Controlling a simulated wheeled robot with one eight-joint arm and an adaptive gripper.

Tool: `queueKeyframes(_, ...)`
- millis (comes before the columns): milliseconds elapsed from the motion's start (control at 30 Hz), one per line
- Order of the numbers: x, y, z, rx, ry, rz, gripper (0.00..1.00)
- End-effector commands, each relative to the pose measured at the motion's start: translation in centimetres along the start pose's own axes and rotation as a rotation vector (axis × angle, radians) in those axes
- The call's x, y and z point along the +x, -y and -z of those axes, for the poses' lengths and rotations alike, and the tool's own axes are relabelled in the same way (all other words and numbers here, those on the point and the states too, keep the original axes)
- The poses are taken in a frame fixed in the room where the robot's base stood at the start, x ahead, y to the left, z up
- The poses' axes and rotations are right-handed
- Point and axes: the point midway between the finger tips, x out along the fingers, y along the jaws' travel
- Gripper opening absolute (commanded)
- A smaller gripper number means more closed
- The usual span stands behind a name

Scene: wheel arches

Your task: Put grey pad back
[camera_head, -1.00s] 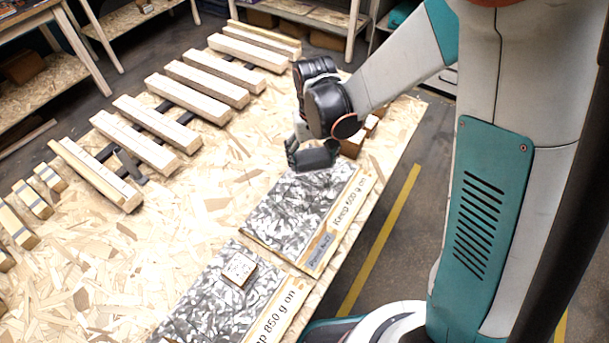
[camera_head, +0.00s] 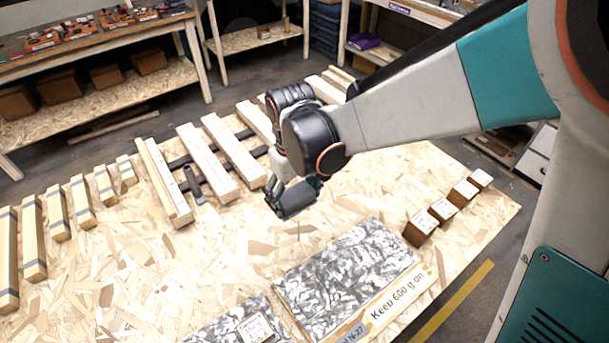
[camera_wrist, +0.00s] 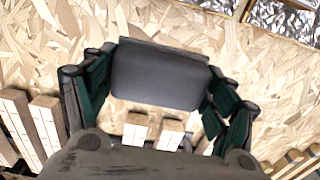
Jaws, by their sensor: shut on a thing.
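My gripper (camera_head: 293,197) is shut on a dark grey pad (camera_wrist: 158,76). The wrist view shows the pad as a flat, rounded rectangle spanning between the green-sided fingers. In the head view the gripper hangs above the bare board, between the pale wooden bars and the speckled mat. The pad is hard to tell from the dark fingers there. Dark strips (camera_head: 181,162) lie under and between the wooden bars (camera_head: 206,162), partly hidden by them.
The speckled mat (camera_head: 345,270) marked "Keep 600 g on" lies at the front, beside a second mat (camera_head: 215,328) bearing a small block (camera_head: 256,328). Several brown blocks (camera_head: 421,225) stand at the right. The board's middle is mostly clear.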

Motion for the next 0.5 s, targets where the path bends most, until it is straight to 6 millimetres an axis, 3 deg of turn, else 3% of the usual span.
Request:
queueKeyframes(33, 1.8, -0.1, 0.1, 0.001, 0.0, 0.0, 0.52)
queueKeyframes(300, 8.4, -0.2, 0.1, 0.004, 0.0, 0.0, 0.52)
queueKeyframes(500, 11.6, -0.2, 0.2, 0.005, 0.0, 0.0, 0.52)
